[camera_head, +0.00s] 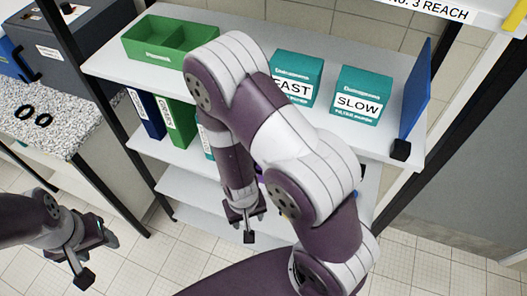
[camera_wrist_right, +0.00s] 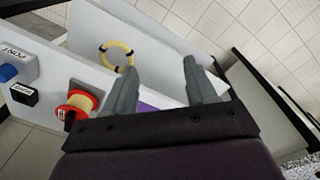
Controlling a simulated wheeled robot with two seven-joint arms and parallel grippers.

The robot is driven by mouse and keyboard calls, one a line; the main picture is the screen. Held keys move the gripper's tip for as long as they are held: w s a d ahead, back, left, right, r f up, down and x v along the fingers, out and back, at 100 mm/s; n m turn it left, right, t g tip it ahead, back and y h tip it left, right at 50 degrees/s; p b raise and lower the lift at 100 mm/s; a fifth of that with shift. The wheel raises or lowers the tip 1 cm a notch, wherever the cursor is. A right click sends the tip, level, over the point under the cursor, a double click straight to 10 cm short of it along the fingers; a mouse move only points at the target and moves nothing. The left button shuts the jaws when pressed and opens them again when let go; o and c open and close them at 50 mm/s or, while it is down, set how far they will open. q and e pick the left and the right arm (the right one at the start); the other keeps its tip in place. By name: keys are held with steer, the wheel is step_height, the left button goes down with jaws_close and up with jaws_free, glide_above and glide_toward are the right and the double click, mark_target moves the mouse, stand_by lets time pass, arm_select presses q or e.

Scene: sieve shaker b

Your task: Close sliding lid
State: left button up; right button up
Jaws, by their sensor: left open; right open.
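I cannot make out a sliding lid for certain in either view. My right gripper (camera_head: 243,220) hangs low in front of the shelf unit in the head view. In the right wrist view its two fingers (camera_wrist_right: 158,68) stand apart with nothing between the tips. A purple thing (camera_wrist_right: 147,104) shows partly behind the fingers near their base; most of it is hidden. My left gripper (camera_head: 97,260) is at the lower left of the head view, open and empty, above the floor and apart from the shelves.
The top shelf (camera_head: 240,88) holds a green divided bin (camera_head: 150,50), a FAST box (camera_head: 300,68), a SLOW box (camera_head: 362,95) and a blue panel (camera_head: 416,88). Binders stand below. The wrist view shows a yellow ring (camera_wrist_right: 122,50) and a red-rimmed spool (camera_wrist_right: 77,108). My right arm hides the middle shelves.

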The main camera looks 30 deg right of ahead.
steer(key=w+d+f+m+t+h+b, duration=0.1)
steer(key=w+d+f+m+t+h, duration=0.2)
steer(key=w+d+f+t+h, duration=0.25)
steer(key=w+d+r+m+t+h, duration=0.2)
steer(key=w+d+r+t, duration=0.2)
steer(key=w+r+t, duration=0.2)
steer(key=shift+g+y, duration=0.25)
steer(key=shift+g, duration=0.1)
steer(key=p+x, duration=0.1)
steer(key=x, duration=0.4)
steer(key=p+x, duration=0.1)
steer(key=x, duration=0.5)
steer(key=shift+s+d+f, duration=0.15)
steer(key=shift+s+d, duration=0.1)
steer(key=shift+w+d+f, duration=0.25)
steer(key=shift+w, duration=0.25)
steer(key=shift+c, duration=0.3)
